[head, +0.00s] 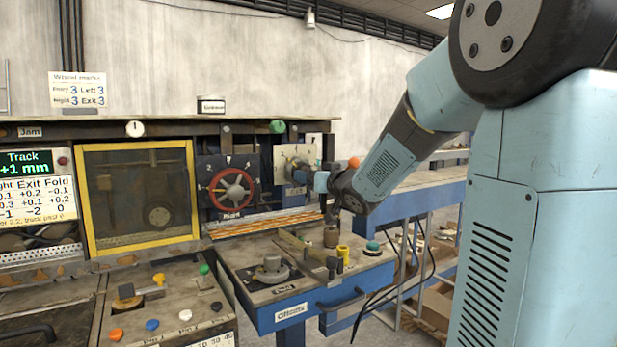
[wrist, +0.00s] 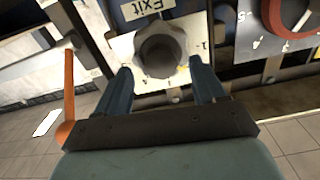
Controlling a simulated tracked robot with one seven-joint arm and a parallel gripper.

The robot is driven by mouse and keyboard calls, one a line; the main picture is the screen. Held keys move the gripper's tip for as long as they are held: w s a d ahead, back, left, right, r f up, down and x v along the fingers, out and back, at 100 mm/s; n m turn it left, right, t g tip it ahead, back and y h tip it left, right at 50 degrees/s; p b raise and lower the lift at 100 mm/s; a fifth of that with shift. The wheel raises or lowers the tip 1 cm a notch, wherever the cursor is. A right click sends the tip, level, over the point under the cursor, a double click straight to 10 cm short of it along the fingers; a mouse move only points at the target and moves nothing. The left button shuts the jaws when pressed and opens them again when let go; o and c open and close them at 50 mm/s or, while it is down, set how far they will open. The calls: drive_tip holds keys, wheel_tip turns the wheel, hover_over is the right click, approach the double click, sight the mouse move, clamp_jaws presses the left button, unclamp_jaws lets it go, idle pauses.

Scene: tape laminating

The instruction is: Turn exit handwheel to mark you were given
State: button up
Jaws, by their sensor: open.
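The exit handwheel (wrist: 160,50) is a dark grey knob on a pale dial plate, with an "Exit" label (wrist: 148,8) upside down beside it in the wrist view. Dial numbers are only partly readable, and the mark at its pointer cannot be told. My gripper (wrist: 160,68) is open, one finger on each side of the knob's near part; contact cannot be told. In the head view, my gripper (head: 312,178) is at the exit dial plate (head: 297,155) and partly hides the knob. A wheel marks card (head: 78,90) on the wall reads Exit 3.
A red handwheel (head: 231,189) labelled Right stands left of the exit dial and also shows in the wrist view (wrist: 288,14). A yellow-framed window (head: 138,198) is farther left. Below my arm, a blue-edged bench (head: 290,300) carries a grey knob (head: 271,269) and small fittings.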

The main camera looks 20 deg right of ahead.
drive_tip(key=v, duration=1.1)
drive_tip(key=shift+d, duration=0.1)
drive_tip(key=s+a+f+g+h, duration=0.1)
drive_tip(key=s+f+g, duration=0.3)
drive_tip(key=s, duration=0.4)
drive_tip(key=s+a+f+m+g+h, duration=0.1)
drive_tip(key=s+f+g, duration=0.3)
drive_tip(key=s, duration=0.4)
drive_tip(key=s+a+f+m+g+h, duration=0.1)
drive_tip(key=s+a+f+g+h, duration=0.1)
drive_tip(key=s, duration=0.6)
drive_tip(key=shift+s+a+f+g+h, duration=0.3)
drive_tip(key=shift+a+f+g, duration=0.15)
drive_tip(key=shift+f+g, duration=0.45)
drive_tip(key=shift+c, duration=0.2)
